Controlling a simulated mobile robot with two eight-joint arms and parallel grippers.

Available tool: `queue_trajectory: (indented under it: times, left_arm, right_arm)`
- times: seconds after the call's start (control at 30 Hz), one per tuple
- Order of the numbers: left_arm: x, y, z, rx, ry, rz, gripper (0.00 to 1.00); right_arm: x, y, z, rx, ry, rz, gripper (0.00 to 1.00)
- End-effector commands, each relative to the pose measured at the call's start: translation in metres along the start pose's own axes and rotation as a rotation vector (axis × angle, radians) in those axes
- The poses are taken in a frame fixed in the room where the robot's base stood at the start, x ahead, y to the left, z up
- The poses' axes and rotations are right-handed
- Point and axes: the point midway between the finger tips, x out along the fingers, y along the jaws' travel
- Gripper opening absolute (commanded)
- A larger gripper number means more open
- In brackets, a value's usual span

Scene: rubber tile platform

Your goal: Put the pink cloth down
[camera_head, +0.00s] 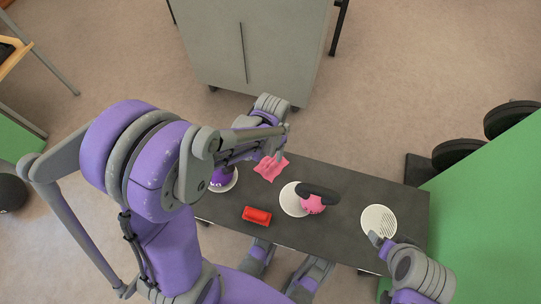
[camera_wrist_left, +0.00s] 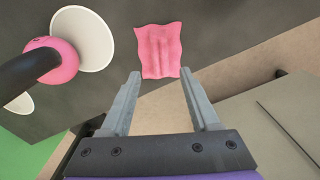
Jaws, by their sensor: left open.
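The pink cloth (camera_head: 270,167) lies creased on the dark table top (camera_head: 340,247), near its far left edge. In the left wrist view the cloth (camera_wrist_left: 158,50) lies flat just beyond the fingertips. My left gripper (camera_wrist_left: 161,74) is open, with nothing between its fingers. In the head view my left gripper (camera_head: 284,131) is above and just beyond the cloth, and the arm covers part of the table's far left corner. My right gripper (camera_head: 380,240) is low at the front right, by an empty white round plate (camera_head: 379,219); its jaw opening is unclear.
A purple one (camera_head: 221,178) is on a plate at left, partly behind my arm. A red block (camera_head: 257,215) lies at the front. A grey cabinet (camera_head: 255,45) stands beyond the table.

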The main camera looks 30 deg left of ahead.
Motion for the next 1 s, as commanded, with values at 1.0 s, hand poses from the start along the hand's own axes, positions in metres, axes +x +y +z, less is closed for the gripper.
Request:
queue_trajectory:
  times: [1.0]
  left_arm:
    - [-0.125,0.048,0.103,-0.144,0.372,-0.034,0.62]
  right_arm:
    - [-0.015,0.000,-0.005,0.000,0.006,0.000,0.86]
